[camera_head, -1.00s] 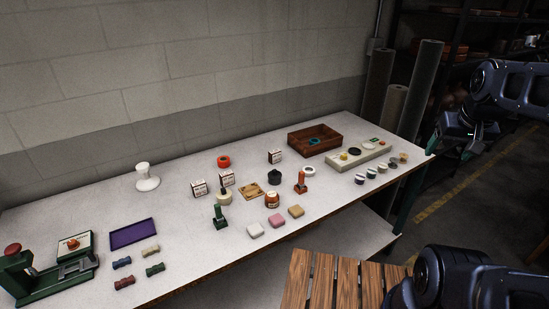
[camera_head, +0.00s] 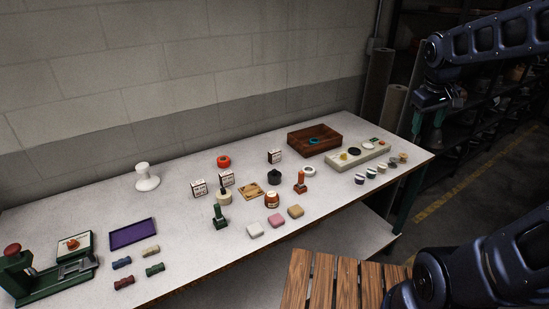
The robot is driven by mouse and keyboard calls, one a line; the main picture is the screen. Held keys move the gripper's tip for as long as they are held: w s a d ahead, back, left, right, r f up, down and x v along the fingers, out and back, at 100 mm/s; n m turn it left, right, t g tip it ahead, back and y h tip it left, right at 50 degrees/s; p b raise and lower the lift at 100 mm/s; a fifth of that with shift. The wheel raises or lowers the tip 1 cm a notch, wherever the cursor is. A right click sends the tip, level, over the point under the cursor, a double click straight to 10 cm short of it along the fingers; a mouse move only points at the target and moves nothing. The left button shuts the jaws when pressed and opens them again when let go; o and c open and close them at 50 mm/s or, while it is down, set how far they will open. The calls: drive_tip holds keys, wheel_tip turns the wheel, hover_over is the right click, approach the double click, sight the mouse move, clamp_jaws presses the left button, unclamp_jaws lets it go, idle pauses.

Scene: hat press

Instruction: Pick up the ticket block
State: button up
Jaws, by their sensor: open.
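No object is clearly marked as the ticket block, and I cannot tell which one it is. Three small white boxes with dark and red print stand on the table: a left one (camera_head: 199,188), one beside it (camera_head: 226,179) and one farther back (camera_head: 274,156). My gripper (camera_head: 428,121), with green fingers, is open and empty. In the picture it hangs above and beyond the table's right end, far from these objects.
The white table (camera_head: 100,205) holds a green press (camera_head: 45,275) at left, a purple tray (camera_head: 133,234), a wooden box (camera_head: 314,140) and a cream tray (camera_head: 340,163). Stamps and jars stand mid-table. A slatted wooden surface (camera_head: 325,282) is in front. Dark shelves stand at right.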

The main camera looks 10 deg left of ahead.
drive_tip(key=w+a+f+n+h, duration=0.3)
drive_tip(key=w+a+n, duration=0.3)
drive_tip(key=w+a, duration=0.6)
drive_tip(key=n+t+h, duration=0.3)
drive_tip(key=n+h, duration=0.1)
drive_tip(key=n, duration=0.7)
hover_over(271, 152)
drive_tip(key=s+d, duration=0.2)
drive_tip(key=d, duration=0.9)
wheel_tip(271, 152, down, 16)
drive_tip(key=s+a+f+n+t, duration=0.1)
drive_tip(key=a+f+n, duration=0.1)
drive_tip(key=a+f, duration=0.2)
drive_tip(key=s+a+f+n+t, duration=0.1)
drive_tip(key=a+f+n+t, duration=0.1)
drive_tip(key=a+f, duration=0.2)
drive_tip(key=s+a+f+n+t, duration=0.1)
drive_tip(key=s+a+f, duration=0.1)
drive_tip(key=a, duration=0.6)
drive_tip(key=shift+a+f+n, duration=0.1)
drive_tip(key=shift+f+n, duration=0.3)
drive_tip(key=shift+f, duration=0.5)
drive_tip(key=x, duration=0.5)
drive_tip(key=shift+w, duration=0.25)
drive_tip(key=shift+x, duration=2.75)
drive_tip(key=shift+s+f, duration=0.1)
drive_tip(key=shift+s, duration=0.1)
drive_tip(key=c, duration=1.1)
